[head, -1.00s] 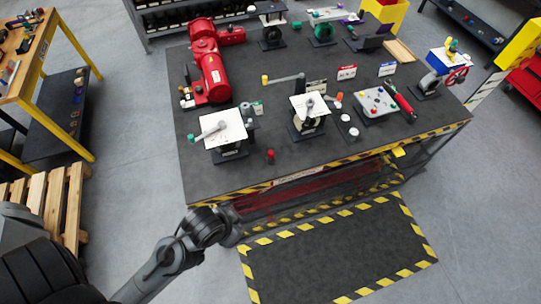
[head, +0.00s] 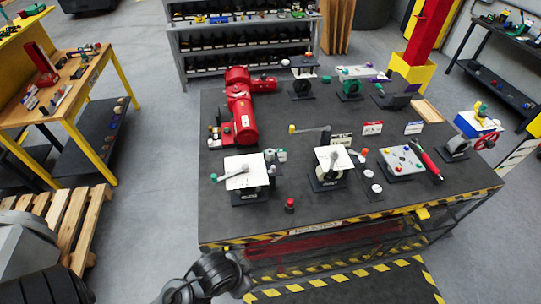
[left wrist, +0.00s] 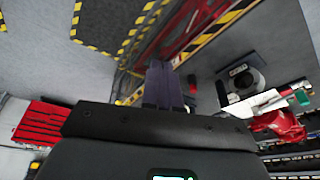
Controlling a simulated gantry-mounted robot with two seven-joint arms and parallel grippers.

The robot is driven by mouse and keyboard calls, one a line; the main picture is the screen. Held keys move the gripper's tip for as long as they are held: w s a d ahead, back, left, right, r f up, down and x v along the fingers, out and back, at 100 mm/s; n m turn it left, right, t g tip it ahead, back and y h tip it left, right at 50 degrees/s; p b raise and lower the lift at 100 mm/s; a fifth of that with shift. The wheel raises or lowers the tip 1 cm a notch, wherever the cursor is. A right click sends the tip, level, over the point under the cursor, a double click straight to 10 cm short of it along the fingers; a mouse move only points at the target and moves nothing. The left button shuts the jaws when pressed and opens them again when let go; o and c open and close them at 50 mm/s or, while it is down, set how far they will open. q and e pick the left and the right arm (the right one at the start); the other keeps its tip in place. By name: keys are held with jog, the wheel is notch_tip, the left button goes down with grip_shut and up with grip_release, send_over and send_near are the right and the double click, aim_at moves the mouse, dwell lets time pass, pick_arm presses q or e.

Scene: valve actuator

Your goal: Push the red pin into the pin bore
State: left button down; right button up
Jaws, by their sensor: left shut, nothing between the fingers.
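A small red pin-like piece (head: 290,204) stands near the front edge of the black table in the head view. Behind it are two valve actuators with white top plates and grey levers, one at left (head: 243,178) and one at right (head: 330,166). I cannot make out the pin bore at this size. My left arm is at the bottom of the head view, in front of the table and apart from the red piece. My left gripper (left wrist: 165,78) shows in the left wrist view with its dark fingers together and empty. My right gripper is in neither view.
The black table (head: 225,222) has a striped front edge. A red machine (head: 241,112) stands at its back left. A plate with coloured knobs (head: 402,160) and a red-handled tool (head: 428,162) lie at right. Bare tabletop surrounds the red piece. A wooden pallet (head: 62,222) is at left.

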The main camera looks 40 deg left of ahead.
pick_arm(q)
jog(key=c, duration=0.7)
grip_release()
